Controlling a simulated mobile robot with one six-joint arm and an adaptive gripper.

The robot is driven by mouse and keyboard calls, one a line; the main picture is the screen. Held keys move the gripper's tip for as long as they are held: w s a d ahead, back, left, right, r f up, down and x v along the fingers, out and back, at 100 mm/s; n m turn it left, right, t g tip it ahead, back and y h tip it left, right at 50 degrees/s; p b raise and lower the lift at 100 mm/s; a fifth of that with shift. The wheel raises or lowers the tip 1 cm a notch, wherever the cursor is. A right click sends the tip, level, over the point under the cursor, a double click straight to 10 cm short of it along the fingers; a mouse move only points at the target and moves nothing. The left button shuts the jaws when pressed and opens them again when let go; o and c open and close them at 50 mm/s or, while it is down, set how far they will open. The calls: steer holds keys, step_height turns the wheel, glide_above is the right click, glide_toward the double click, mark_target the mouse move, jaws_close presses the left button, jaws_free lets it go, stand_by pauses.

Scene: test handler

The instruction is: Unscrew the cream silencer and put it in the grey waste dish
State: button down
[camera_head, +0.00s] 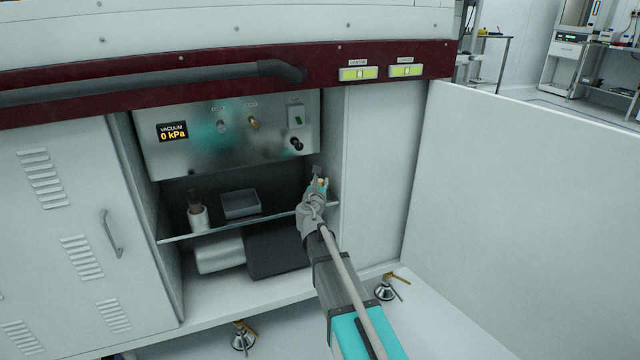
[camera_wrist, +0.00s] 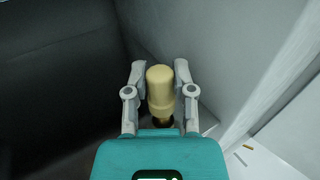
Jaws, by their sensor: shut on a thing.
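The cream silencer (camera_wrist: 160,88) stands between the two fingers of my gripper (camera_wrist: 160,90) in the wrist view. The fingers are shut on its sides, and a darker brassy end shows at its lower end. In the head view my gripper (camera_head: 319,182) is below the right end of the steel panel, by the right end of the shelf. Only a small cream patch shows between its fingers there. I cannot tell whether the silencer touches any fitting. The grey waste dish (camera_head: 240,211) sits on the shelf, left of my gripper, and looks empty.
The steel panel (camera_head: 208,155) has a display reading 0 kPa, two small fittings, a green switch and a black knob. A white cup (camera_head: 198,219) with a dark item stands left of the dish on the glass shelf (camera_head: 230,227). Cabinet walls flank the bay.

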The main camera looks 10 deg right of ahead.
steer(key=shift+d+n+t+y, duration=0.1)
steer(key=shift+n+t+y, duration=0.15)
steer(key=shift+n+y, duration=0.9)
steer(key=shift+n+t+y, duration=0.25)
steer(key=shift+n+y, duration=0.4)
steer(key=shift+y, duration=1)
steer(key=c, duration=0.7)
jaws_free()
steer(key=shift+h, duration=0.3)
steer(key=shift+w+m+g+h, duration=0.1)
steer(key=shift+m+g+h, duration=0.3)
steer(key=shift+m+h, duration=1.35)
steer(key=shift+m+g+h, duration=0.4)
steer(key=shift+m+h, duration=0.05)
steer(key=shift+h, duration=0.9)
